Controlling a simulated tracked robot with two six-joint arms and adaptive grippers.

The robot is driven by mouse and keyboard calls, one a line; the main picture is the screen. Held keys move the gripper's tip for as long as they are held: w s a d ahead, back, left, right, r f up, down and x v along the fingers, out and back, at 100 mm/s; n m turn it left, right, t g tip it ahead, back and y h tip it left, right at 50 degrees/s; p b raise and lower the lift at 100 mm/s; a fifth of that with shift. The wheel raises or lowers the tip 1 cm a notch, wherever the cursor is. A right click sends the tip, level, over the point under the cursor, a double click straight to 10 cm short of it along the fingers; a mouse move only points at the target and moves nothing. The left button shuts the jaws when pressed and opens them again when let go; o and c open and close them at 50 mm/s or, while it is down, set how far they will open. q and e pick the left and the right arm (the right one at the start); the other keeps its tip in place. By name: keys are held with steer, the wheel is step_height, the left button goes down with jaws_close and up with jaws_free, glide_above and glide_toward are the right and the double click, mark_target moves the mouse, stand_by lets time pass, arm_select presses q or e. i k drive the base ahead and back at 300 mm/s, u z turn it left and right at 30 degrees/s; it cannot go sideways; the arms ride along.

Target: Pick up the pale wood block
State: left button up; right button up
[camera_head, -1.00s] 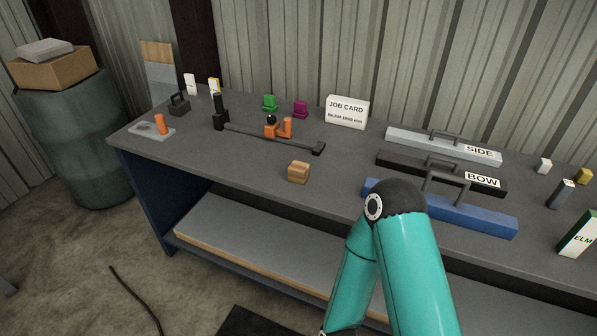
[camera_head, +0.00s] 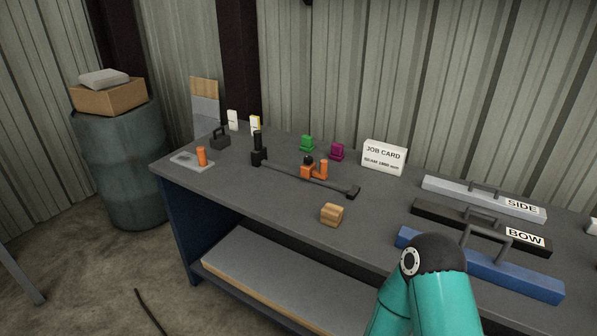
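The pale wood block (camera_head: 331,214) is a small tan block with visible grain. It sits on the dark grey bench top (camera_head: 270,205) near the front edge, left of the blue bar. Nothing touches it. A teal arm of mine with a dark joint rises at the lower right, to the right of the block and in front of the bench. Neither gripper shows in this view.
Blue (camera_head: 482,263), black (camera_head: 462,217) and light grey (camera_head: 456,194) handled bars lie to the right. A job card (camera_head: 384,158) stands at the back. Bench room around the block is clear.

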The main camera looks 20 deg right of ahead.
mark_target(331, 215)
steer(key=z, duration=1.4)
steer(key=i, duration=0.1)
steer(key=u, duration=2.85)
steer(key=k, duration=1.2)
steer(key=z, duration=0.95)
steer(key=i, duration=1)
steer(key=z, duration=0.1)
